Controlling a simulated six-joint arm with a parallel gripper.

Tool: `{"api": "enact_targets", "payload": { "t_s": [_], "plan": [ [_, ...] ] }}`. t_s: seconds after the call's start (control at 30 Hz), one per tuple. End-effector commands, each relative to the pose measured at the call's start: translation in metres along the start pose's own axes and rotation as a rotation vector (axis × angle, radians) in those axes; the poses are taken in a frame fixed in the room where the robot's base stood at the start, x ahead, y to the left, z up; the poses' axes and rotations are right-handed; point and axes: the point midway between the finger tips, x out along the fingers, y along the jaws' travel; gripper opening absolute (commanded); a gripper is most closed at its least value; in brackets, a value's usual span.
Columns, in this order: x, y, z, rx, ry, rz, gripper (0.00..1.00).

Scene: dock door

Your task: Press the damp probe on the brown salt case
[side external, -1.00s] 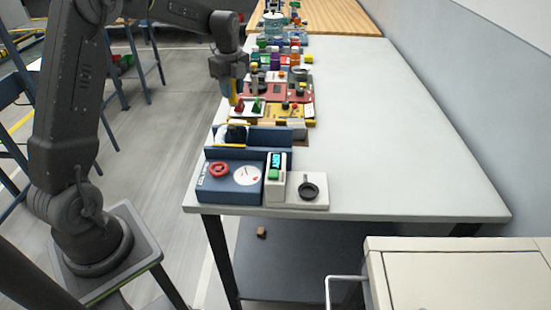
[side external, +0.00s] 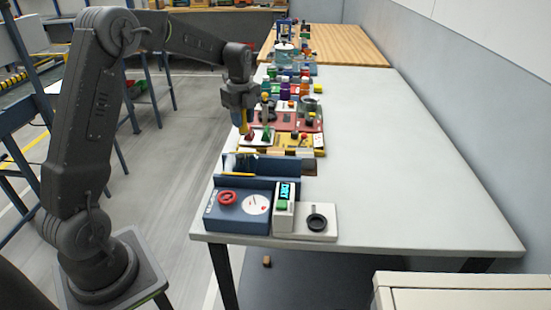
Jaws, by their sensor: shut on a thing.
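My gripper (side external: 239,108) is in the middle left of the side view, pointing down over the left edge of the row of items on the table. It is shut on a slim yellow piece (side external: 242,124), which looks like the damp probe and hangs tip down. Its tip is close to a small dark red item (side external: 249,135); I cannot tell whether they touch. I cannot make out the brown salt case with certainty. A brownish flat part (side external: 308,163) shows low in the row, partly hidden behind the blue holder.
A blue unit (side external: 240,214) with a red knob and dial stands at the table's near left corner. Beside it are a display unit (side external: 285,195) and a pale block with a black ring (side external: 317,222). Several coloured items line the table's left side. The grey table's right side (side external: 420,170) is clear.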

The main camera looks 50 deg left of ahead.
Motion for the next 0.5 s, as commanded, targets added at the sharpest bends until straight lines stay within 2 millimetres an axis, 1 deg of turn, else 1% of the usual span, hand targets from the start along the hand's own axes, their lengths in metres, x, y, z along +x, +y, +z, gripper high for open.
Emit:
{"api": "enact_targets", "payload": {
  "t_s": [0.17,0.23,0.4,0.5],
  "plan": [
    [0.0,-0.001,-0.001,0.001,0.0,0.0,0.07],
    [0.0,-0.008,-0.005,0.002,0.0,-0.001,0.07],
    [-0.001,-0.043,-0.029,0.006,0.0,-0.003,0.07],
    [-0.001,-0.06,-0.043,0.004,0.0,-0.004,0.07]
  ]
}}
